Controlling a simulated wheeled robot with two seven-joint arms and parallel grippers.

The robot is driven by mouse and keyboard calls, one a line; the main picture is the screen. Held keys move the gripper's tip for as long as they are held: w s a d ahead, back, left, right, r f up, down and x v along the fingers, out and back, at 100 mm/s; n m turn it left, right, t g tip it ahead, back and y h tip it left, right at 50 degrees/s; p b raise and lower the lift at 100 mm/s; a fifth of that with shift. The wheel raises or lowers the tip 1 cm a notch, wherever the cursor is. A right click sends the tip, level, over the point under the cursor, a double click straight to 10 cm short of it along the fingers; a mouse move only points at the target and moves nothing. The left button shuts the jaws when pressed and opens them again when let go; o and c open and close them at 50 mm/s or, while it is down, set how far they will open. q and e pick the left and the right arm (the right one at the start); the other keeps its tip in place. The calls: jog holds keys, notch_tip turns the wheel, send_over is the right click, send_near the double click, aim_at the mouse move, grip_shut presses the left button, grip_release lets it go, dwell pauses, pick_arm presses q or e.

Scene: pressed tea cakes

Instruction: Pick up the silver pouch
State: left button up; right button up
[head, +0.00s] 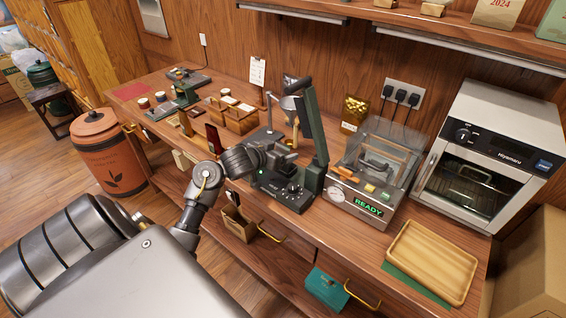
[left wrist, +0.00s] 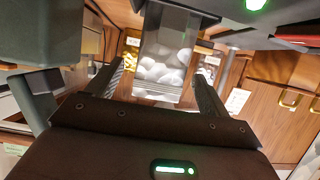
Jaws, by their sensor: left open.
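My left gripper (head: 270,160) is at the dark green press machine (head: 314,135) on the bench, and the arm hides part of that area. In the left wrist view the gripper's two fingers (left wrist: 158,85) are apart. My right gripper is not in view.
A gold pouch (head: 354,112) stands against the back wall. A clear-lidded sealer (head: 365,210) reading READY, a white oven (head: 495,150) and an empty wooden tray (head: 430,262) stand to the right. Wooden boxes (head: 230,117) stand left of the press. A drawer with a brass handle (head: 362,295) is below.

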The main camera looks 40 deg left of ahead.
aim_at(281, 151)
pick_arm(q)
jog(key=x, duration=0.3)
jog(key=shift+w+f, duration=0.15)
jog(key=shift+w, duration=0.15)
jog(key=shift+a, duration=0.1)
jog(key=shift+s, duration=0.1)
jog(key=c, duration=1.1)
jog(key=shift+c, duration=0.2)
